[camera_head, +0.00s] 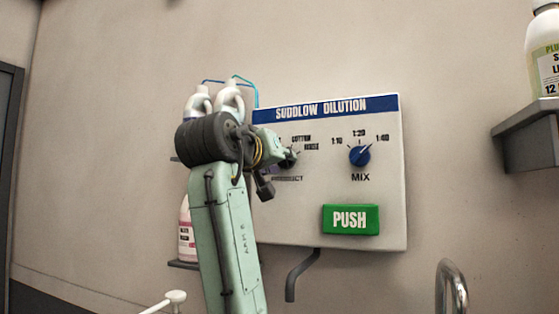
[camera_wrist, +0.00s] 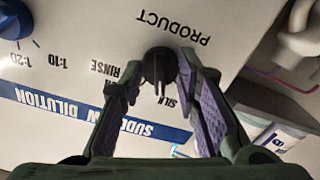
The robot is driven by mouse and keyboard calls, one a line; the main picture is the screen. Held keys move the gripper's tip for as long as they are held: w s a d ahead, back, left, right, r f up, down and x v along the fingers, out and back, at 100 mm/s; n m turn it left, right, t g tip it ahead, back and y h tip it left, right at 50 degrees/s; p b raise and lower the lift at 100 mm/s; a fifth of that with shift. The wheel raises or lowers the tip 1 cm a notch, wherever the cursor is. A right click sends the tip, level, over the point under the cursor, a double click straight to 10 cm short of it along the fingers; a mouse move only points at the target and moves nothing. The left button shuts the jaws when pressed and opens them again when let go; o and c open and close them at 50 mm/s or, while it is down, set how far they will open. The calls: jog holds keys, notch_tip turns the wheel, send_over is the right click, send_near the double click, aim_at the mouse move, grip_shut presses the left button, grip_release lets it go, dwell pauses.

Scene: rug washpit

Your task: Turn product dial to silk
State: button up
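The product dial (camera_wrist: 160,66) is a round black knob with a raised ridge, upside down in the wrist view, with the word PRODUCT beside it. The SILK label (camera_wrist: 167,98) and RINSE label (camera_wrist: 130,70) are near it. My gripper (camera_wrist: 163,72) is open, with one finger on each side of the dial and visible gaps; I see no clear contact. The ridge runs roughly up and down in the wrist view; its exact pointing mark is unclear. In the head view my arm hides part of the dial (camera_head: 291,158) and its left labels.
The white Suddlow Dilution panel (camera_head: 300,217) also carries a blue mix dial (camera_head: 360,156) and a green PUSH button (camera_head: 351,219). Bottles (camera_head: 187,229) stand left of the panel. A shelf (camera_head: 529,132) with a bottle (camera_head: 544,55) is at the right. A curved tap (camera_head: 452,285) is below.

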jog(key=shift+s, duration=0.1)
jog(key=v, duration=1.1)
jog(key=shift+s+a, duration=0.2)
jog(key=shift+s, duration=0.15)
jog(key=shift+f, duration=0.1)
